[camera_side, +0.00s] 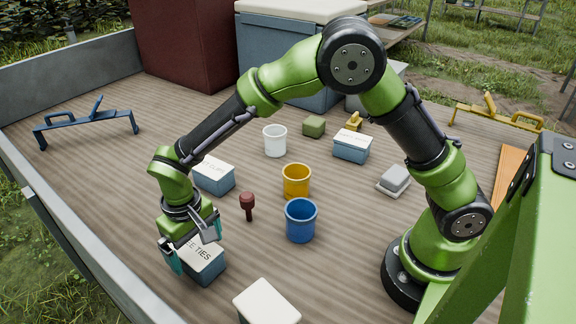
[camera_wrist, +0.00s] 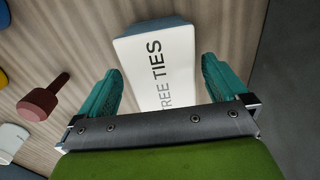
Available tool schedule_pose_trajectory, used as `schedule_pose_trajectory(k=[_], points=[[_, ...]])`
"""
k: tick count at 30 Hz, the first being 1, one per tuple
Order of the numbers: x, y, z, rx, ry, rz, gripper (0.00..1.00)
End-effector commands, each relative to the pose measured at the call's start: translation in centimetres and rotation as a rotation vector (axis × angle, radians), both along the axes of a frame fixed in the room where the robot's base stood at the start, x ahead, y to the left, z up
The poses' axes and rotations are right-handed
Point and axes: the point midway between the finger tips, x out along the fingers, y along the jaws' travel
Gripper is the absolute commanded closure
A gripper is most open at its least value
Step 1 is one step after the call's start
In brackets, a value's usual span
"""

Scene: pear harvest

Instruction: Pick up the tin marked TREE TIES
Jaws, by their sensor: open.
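The tin marked TREE TIES (camera_side: 204,262) is a blue box with a white lid, standing near the left wall of the wooden bed. Its lettering shows in the wrist view on the white lid (camera_wrist: 158,62). My gripper (camera_side: 190,262) is at the tin in the side view, partly hiding its lid. In the wrist view my open gripper (camera_wrist: 162,88) has one teal finger on each side of the lid, with visible gaps. I cannot tell how far down beside the tin the fingertips reach.
Another white-lidded blue tin (camera_side: 214,177) stands behind, with a dark red mallet-like tool (camera_side: 248,206) to its right. A blue cup (camera_side: 300,222) and a yellow cup (camera_side: 296,182) stand further right. A white-lidded box (camera_side: 267,303) is in front. The grey side wall (camera_side: 75,248) is close on the left.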

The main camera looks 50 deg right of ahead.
Motion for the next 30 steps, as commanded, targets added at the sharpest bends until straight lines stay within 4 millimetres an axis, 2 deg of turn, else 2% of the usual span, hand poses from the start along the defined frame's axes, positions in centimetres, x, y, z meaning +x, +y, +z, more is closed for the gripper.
schedule_pose_trajectory(k=[3, 6, 15, 27, 30], points=[[0.3, 0.2, -2.0, -0.001, 0.002, -0.001, 0.0], [0.3, 0.2, -3.0, -0.001, 0.001, 0.0, 0.0], [0.3, 0.2, -3.4, 0.0, 0.0, -0.001, 0.02], [0.3, 0.2, -3.3, 0.0, -0.001, 0.0, 0.61], [0.3, 0.2, -3.3, 0.001, -0.002, 0.0, 0.61]])
